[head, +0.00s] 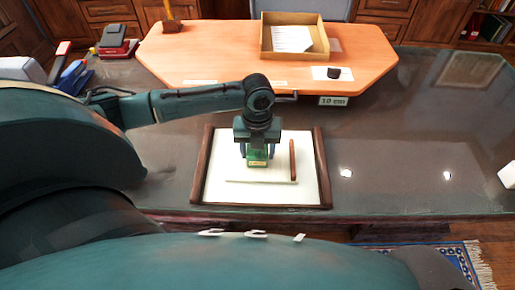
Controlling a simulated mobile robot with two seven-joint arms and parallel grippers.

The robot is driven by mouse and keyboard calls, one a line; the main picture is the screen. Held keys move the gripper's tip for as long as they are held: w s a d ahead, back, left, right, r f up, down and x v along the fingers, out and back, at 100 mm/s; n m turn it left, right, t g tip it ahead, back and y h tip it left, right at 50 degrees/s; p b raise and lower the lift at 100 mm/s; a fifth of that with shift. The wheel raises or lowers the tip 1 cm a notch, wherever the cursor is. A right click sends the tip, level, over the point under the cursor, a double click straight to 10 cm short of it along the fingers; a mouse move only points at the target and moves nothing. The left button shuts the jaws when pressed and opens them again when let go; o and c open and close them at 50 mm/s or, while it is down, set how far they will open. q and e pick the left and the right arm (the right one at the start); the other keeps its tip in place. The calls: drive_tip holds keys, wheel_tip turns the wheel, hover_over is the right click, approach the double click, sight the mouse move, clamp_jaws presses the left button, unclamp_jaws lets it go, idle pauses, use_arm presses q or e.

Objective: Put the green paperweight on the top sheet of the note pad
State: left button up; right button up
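The green paperweight (257,162) is between the two fingers of my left gripper (257,153), which points down and appears shut on it. It is over the note pad (265,179), a pale pad lying on a white blotter with dark wooden side rails. I cannot tell whether the paperweight touches the top sheet. The gripper hides the paperweight's upper part and some of the pad behind it. A brown stick-like thing (293,160) lies at the pad's right side. My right gripper is not in view.
The blotter (311,188) lies on a dark glossy desk (390,170). Behind is an orange-brown wooden top (220,55) with a tray (266,42) of papers and a small black object (333,73). A red-and-black stapler-like item (114,40) stands at left. The desk right of the blotter is mostly clear.

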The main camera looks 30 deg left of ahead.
use_arm(q)
drive_tip(key=o, duration=0.4)
drive_tip(key=shift+c, duration=0.2)
wheel_tip(320, 180, up, 12)
drive_tip(key=shift+r, duration=0.15)
drive_tip(key=shift+s, duration=0.1)
idle(0.5)
